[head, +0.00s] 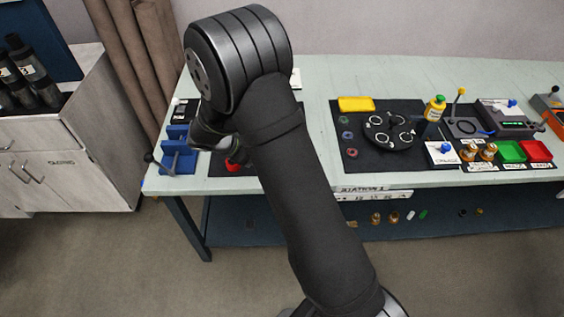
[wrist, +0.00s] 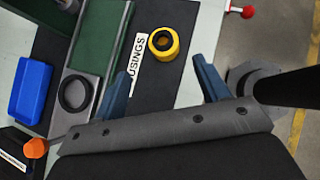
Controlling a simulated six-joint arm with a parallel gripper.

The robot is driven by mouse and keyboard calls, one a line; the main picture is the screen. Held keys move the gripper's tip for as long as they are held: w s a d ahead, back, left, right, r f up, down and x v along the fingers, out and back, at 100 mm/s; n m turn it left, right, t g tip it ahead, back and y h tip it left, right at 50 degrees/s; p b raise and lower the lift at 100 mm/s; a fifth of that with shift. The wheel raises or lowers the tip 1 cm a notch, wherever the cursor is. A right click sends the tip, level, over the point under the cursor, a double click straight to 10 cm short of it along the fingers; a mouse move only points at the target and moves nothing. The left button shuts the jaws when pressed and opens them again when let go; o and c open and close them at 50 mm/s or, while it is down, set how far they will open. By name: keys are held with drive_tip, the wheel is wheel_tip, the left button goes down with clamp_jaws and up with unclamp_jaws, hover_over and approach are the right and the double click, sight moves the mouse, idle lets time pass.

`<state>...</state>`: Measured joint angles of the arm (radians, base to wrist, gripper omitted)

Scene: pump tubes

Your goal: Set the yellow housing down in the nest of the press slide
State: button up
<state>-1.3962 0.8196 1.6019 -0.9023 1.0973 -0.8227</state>
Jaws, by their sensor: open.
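The yellow housing (wrist: 173,50), a short ring with a dark bore, stands on a dark mat beside a white "HOUSINGS" label in the wrist view. My gripper (wrist: 167,52) is open, its two blue fingers apart and empty. The housing shows between and just beyond the fingertips, with a gap to the right finger; I cannot tell the height between them. A grey plate with a black ring (wrist: 75,92), beside a green strip, lies left of the fingers and looks like the press slide's nest; it is empty. In the head view my arm hides the housing and most of the gripper.
A red knob (wrist: 247,12) is at upper right.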

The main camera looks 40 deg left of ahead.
drive_tip(key=x, duration=0.3)
drive_tip(key=shift+w+f, duration=0.1)
drive_tip(key=shift+d+x, duration=0.2)
drive_tip(key=shift+x, duration=1.15)
drive_tip(key=shift+d+x, duration=0.15)
drive_tip(key=shift+x, duration=1.15)
drive_tip(key=c, duration=1.1)
